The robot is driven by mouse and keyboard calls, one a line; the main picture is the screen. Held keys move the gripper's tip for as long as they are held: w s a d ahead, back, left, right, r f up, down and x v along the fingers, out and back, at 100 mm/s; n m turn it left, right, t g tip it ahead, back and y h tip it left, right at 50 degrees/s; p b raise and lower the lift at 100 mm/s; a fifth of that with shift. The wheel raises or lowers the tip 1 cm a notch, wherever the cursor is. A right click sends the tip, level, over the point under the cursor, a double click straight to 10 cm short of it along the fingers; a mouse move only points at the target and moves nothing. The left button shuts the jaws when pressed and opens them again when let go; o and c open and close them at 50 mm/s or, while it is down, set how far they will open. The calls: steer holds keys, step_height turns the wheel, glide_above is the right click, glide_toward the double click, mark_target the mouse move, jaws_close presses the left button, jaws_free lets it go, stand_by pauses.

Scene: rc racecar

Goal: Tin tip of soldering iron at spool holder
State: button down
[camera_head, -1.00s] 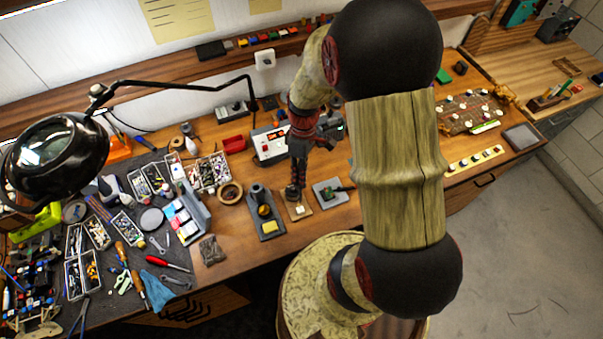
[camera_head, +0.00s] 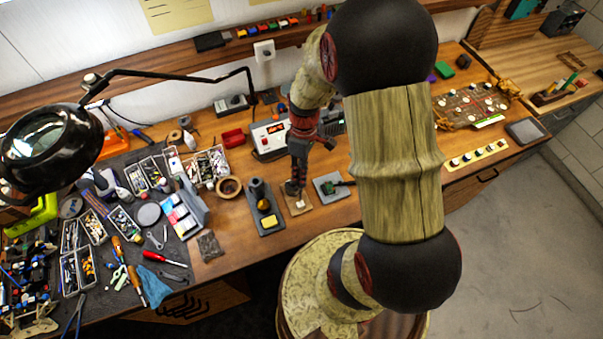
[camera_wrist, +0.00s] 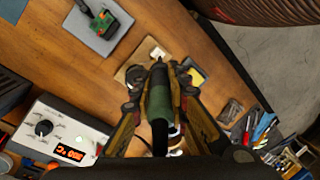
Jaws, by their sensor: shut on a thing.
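My gripper (camera_head: 293,187) is above the front middle of the bench. In the wrist view, my gripper (camera_wrist: 160,84) is shut on the soldering iron (camera_wrist: 159,103), which has a green grip and a dark tip pointing away from my palm. A small wooden board (camera_wrist: 127,72) with a white block lies beyond the tip; it also shows in the head view (camera_head: 304,209). I cannot tell whether this is the spool holder, or whether the tip touches anything. The iron is mostly hidden in the head view.
A stand with a yellow sponge (camera_head: 268,221) is left of the board. A grey plate with a green part (camera_head: 331,187) is right of it. The soldering station (camera_head: 271,137) with a red display stands behind. Tools and trays crowd the left; bare wood lies in front.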

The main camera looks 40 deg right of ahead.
steer(key=shift+b+x, duration=0.7)
steer(key=shift+x, duration=0.4)
stand_by(5.1)
steer(key=shift+w+d, duration=0.15)
stand_by(0.7)
